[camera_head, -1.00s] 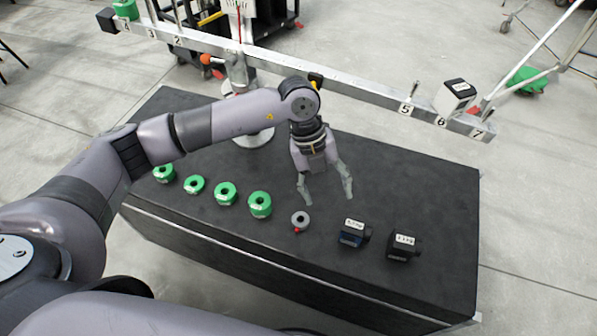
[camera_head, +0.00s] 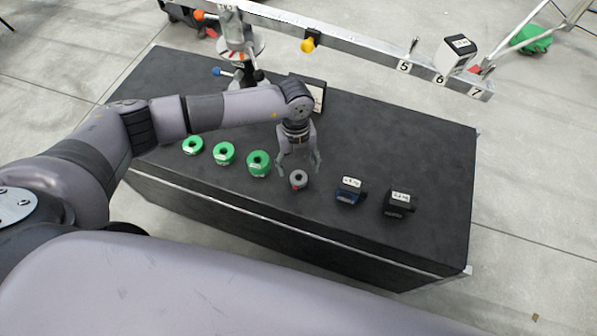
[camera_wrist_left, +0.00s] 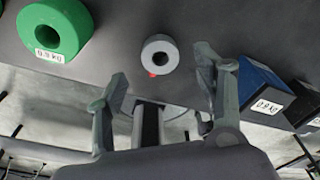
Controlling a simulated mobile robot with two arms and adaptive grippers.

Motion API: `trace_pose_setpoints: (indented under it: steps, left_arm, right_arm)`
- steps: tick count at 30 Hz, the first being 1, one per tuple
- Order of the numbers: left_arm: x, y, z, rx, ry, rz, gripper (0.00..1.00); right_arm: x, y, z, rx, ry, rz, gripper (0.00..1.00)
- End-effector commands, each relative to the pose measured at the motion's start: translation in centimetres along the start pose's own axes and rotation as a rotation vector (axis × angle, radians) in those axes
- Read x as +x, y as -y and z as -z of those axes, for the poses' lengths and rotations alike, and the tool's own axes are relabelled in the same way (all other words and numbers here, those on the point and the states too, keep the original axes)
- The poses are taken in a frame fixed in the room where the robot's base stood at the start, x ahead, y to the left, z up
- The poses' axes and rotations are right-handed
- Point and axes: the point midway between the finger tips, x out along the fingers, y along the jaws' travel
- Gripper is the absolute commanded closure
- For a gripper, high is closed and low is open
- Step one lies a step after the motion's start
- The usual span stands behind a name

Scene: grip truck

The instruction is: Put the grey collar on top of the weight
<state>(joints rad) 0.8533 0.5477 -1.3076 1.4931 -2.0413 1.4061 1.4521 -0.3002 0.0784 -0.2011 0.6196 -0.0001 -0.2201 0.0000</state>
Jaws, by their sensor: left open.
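The grey collar (camera_head: 298,178), a small ring with a red knob, lies on the black table between the green ring weights and the dark box weights. It also shows in the left wrist view (camera_wrist_left: 160,54). My left gripper (camera_head: 299,166) is open and empty close to the collar, its fingertips on either side of it in the picture. In the left wrist view the collar appears between and just past the fingertips (camera_wrist_left: 163,75). My right gripper is out of view.
Green ring weights, including the nearest (camera_head: 258,164), stand left of the collar. A blue box weight (camera_head: 349,192) and a black box weight (camera_head: 397,205) stand right of it. The numbered beam (camera_head: 380,58) crosses behind the table (camera_head: 420,150), whose right side is bare.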

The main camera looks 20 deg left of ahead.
Motion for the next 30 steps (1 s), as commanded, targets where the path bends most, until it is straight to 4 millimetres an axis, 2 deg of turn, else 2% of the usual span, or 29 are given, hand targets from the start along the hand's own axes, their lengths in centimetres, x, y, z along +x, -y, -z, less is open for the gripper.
trace_pose_setpoints:
  steps: [3,9,20,30]
  left_arm:
    - [2.1,-0.1,0.1,0.000,-0.002,-0.002,0.38]
    - [4.2,0.0,0.0,0.000,-0.001,0.000,0.38]
    - [4.7,0.0,0.0,0.001,0.000,0.001,0.38]
    - [4.6,0.0,0.0,0.000,0.000,0.001,0.59]
  right_arm:
    - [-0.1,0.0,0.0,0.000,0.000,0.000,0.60]
    - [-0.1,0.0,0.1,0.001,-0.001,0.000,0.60]
    - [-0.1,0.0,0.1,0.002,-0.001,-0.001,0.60]
    - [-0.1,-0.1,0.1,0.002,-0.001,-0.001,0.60]
